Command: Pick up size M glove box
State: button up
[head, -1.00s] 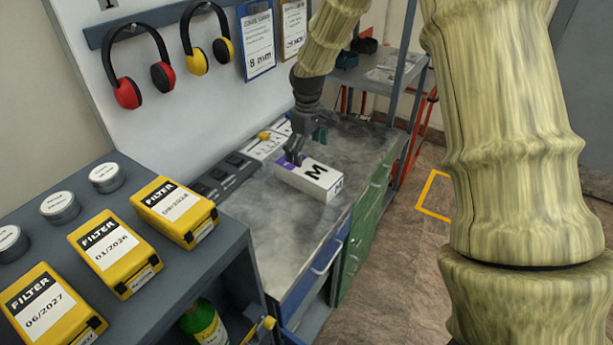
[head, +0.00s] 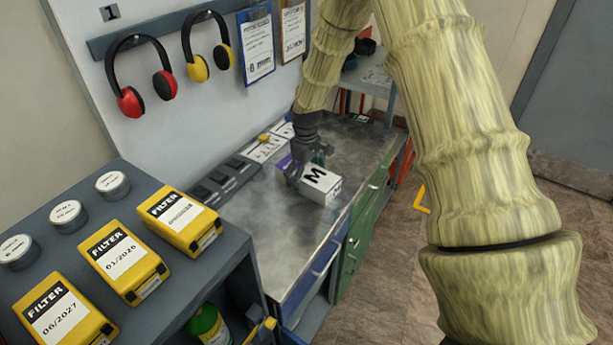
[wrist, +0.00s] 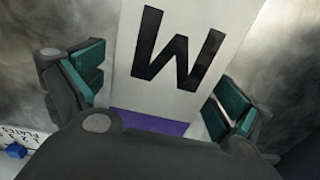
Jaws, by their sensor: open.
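The size M glove box (head: 320,182) is white with a black M and a purple end, and lies on the grey worktop (head: 270,235). In the wrist view the box (wrist: 200,25) lies between the two green-padded fingers (wrist: 160,95), one on each side. The fingers are open. The right pad is close to the box edge; I cannot tell whether it touches. My gripper hides part of the box in the head view.
Yellow filter boxes (head: 123,259) and round tins (head: 68,215) stand on a dark shelf at the front left. Ear defenders (head: 141,85) hang on the wall panel. A dark strip (head: 222,180) runs along the worktop's back. The worktop in front of the box is clear.

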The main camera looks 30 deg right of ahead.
jog(key=shift+f, duration=0.55)
jog(key=c, duration=1.3)
jog(key=shift+r, duration=0.1)
jog(key=shift+c, duration=0.2)
